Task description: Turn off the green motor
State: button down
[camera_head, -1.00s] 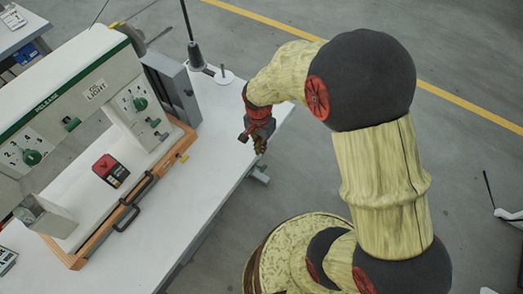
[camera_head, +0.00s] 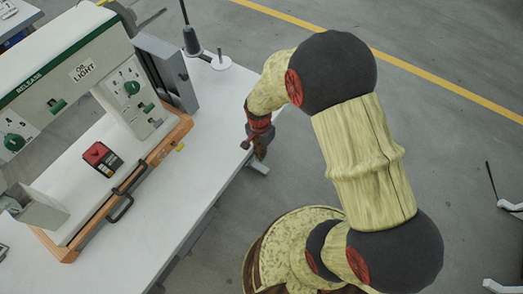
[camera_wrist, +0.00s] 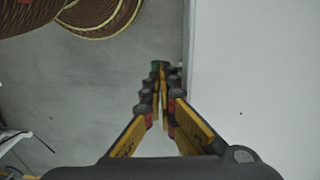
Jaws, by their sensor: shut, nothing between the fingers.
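The press (camera_head: 66,62) stands on the white table at the left of the head view. It has a green band with white lettering, a green knob (camera_head: 131,87) on its right panel, another green knob (camera_head: 14,142) on its left panel, and a small green switch (camera_head: 57,105) between them. I cannot tell which of these controls the green motor. My gripper (camera_head: 260,152) is by the table's right edge, well apart from the press. In the wrist view my gripper (camera_wrist: 159,68) is shut and empty, with the fingertips together beside the table edge.
A red and black box (camera_head: 102,158) sits on the press base, behind a wooden front rail with a black handle (camera_head: 122,207). The white table (camera_head: 150,232) has bare room between the press and my gripper. A dark post on a lamp-like base (camera_head: 192,42) stands at the back.

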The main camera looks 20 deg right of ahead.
jog(key=shift+s+d+f+p, duration=0.25)
jog(key=shift+s+f+p, duration=0.1)
jog(key=shift+s+f, duration=0.1)
dwell(0.6)
jog(key=shift+s+d+f+p, duration=0.2)
jog(key=shift+s+d+f, duration=0.1)
jog(key=shift+f, duration=0.5)
jog(key=shift+s+d+f+p, duration=0.15)
jog(key=shift+s+f, duration=0.15)
jog(key=shift+f, duration=0.55)
